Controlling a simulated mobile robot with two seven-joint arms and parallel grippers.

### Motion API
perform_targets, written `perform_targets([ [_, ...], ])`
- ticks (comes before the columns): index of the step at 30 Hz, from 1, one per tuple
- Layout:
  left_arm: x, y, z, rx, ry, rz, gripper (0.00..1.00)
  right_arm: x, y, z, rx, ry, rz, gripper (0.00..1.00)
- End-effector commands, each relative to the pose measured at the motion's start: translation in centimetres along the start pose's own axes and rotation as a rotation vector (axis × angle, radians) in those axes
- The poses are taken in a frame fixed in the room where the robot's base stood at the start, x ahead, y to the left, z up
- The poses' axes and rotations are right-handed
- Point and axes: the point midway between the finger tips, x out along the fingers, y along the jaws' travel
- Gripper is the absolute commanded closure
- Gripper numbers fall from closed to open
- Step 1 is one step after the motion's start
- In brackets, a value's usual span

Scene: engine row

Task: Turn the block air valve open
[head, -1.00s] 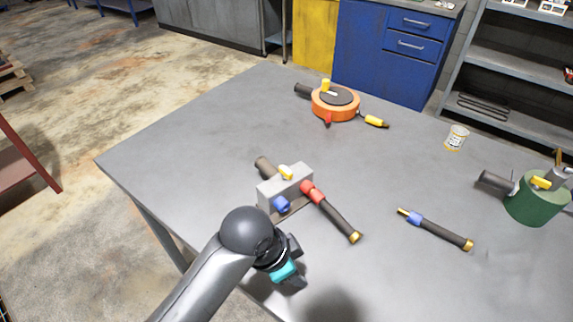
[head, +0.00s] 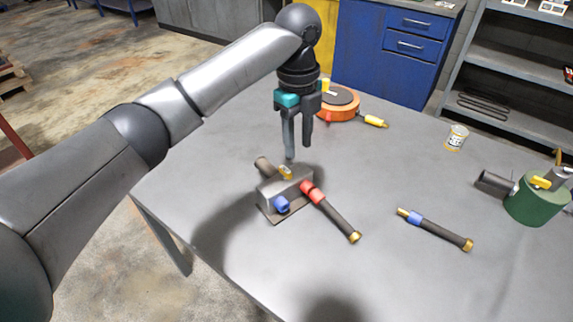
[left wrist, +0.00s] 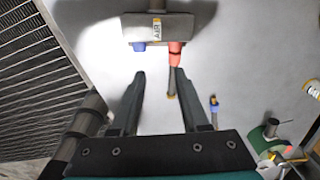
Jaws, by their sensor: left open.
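The grey block (head: 286,190) sits on a plate on the table, with a blue port (head: 282,204) and a red coupling (head: 310,190) on its front. The air valve's small yellow handle (head: 286,171) is on top of the block. In the left wrist view the block (left wrist: 185,27) is at the top, with the yellow valve handle (left wrist: 157,28) marked "AIR". My left gripper (head: 298,150) points down, open and empty, above and apart from the handle. Its open fingers (left wrist: 157,78) also show in the left wrist view. My right gripper is not in view.
A black hose (head: 338,221) runs from the red coupling. A loose hose (head: 440,232) with a blue collar lies to the right. An orange reel (head: 335,108) stands behind, a green canister (head: 537,203) and a small can (head: 456,138) at right. The table front is clear.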

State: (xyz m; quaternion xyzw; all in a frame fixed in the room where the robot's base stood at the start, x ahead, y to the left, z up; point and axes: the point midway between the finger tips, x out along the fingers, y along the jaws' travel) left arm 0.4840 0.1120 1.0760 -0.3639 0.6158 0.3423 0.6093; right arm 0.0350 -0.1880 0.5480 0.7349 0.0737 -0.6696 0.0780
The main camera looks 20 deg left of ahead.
Motion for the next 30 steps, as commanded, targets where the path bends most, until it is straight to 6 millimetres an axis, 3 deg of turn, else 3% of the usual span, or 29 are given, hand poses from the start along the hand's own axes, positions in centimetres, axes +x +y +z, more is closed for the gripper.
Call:
perform_targets([
  [1,-1.7,-0.2,1.1,0.02,-0.013,0.003,0.55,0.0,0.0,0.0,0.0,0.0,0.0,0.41],
  [6,-4.8,-0.2,2.9,0.072,-0.022,0.021,0.55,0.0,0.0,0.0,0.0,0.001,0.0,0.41],
  [11,-5.4,-0.2,3.4,0.088,-0.021,0.026,0.55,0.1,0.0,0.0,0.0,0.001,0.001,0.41],
  [17,-2.7,-0.1,3.4,0.089,-0.021,0.028,0.55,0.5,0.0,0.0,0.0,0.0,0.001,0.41],
  [30,6.5,0.1,3.6,0.087,-0.023,0.026,0.55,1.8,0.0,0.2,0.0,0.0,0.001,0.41],
])
